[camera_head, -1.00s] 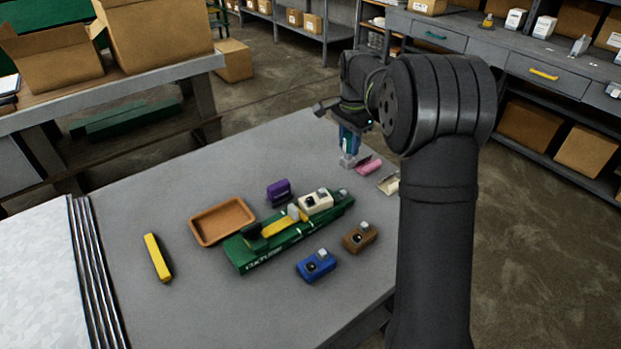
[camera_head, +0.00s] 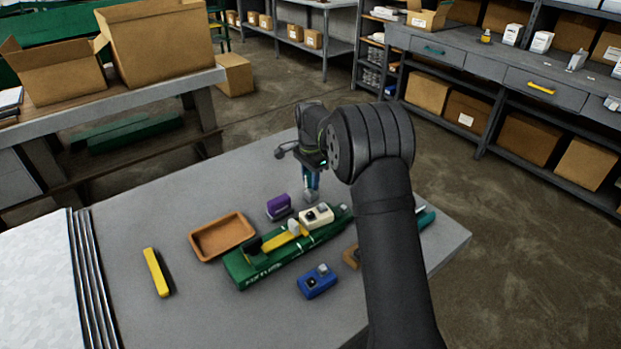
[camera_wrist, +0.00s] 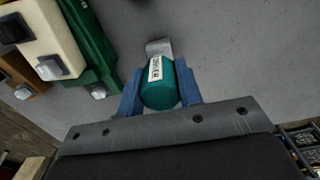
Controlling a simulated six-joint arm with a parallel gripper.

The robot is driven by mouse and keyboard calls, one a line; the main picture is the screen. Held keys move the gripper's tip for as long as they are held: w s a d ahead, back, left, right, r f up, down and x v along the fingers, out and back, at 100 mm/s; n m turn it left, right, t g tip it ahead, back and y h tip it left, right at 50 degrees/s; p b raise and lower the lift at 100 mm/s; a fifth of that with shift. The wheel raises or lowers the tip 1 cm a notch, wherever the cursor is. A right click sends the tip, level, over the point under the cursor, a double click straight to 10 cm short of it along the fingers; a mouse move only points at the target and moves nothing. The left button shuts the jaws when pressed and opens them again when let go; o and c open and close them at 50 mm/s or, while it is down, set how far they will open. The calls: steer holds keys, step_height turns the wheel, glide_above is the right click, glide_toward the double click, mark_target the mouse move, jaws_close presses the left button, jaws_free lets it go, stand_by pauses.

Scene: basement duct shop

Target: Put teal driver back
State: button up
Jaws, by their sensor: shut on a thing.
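My gripper (camera_head: 311,182) is shut on the teal driver (camera_wrist: 160,90), near the back end of the green fixture. In the wrist view its blue fingers (camera_wrist: 160,95) flank the teal handle, which has a white label; a grey metal end shows beyond it. In the head view the driver (camera_head: 311,196) is mostly hidden by the gripper. I cannot tell whether its tip touches the table. The long green fixture (camera_head: 262,266) lies on the table, carrying a cream block (camera_head: 316,215) and a yellow piece (camera_head: 285,238). It also shows upper left in the wrist view (camera_wrist: 97,50).
A purple block (camera_head: 278,206) stands near the fixture's left. An orange-brown tray (camera_head: 203,254), a yellow bar (camera_head: 156,272), a blue block (camera_head: 317,281) and a partly hidden brown block (camera_head: 351,257) lie around it. Another teal item (camera_head: 426,219) shows behind my arm.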

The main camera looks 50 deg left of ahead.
steer(key=shift+f, duration=0.15)
steer(key=o, duration=1)
steer(key=shift+c, duration=0.2)
step_height(320, 180, up, 12)
steer(key=shift+r, duration=0.15)
step_height(320, 180, down, 12)
steer(key=shift+r, duration=1.9)
steer(key=shift+f, duration=0.1)
